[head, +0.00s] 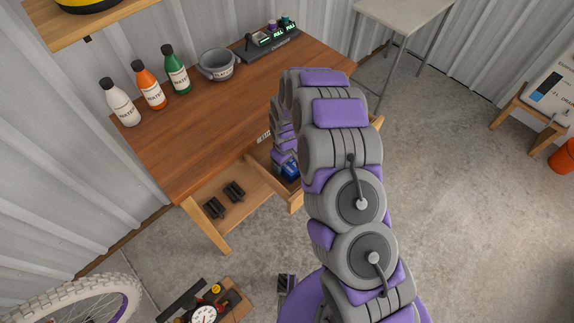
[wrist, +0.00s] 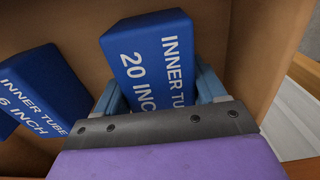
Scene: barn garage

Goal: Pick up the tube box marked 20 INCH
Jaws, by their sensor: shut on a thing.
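The blue tube box marked INNER TUBE 20 INCH (wrist: 150,58) is in the upper middle of the wrist view. My gripper (wrist: 160,88) is shut on it, with a blue-grey finger on either side of its near end. The box is inside a wooden drawer (wrist: 245,50), close to its walls; I cannot tell whether it touches the drawer floor. In the head view my arm hides most of the drawer, and only a bit of blue shows by my gripper (head: 290,171).
A second blue INNER TUBE box (wrist: 45,95) lies left of my gripper, its label partly cut off, ending in 6 INCH. Open concrete floor lies right.

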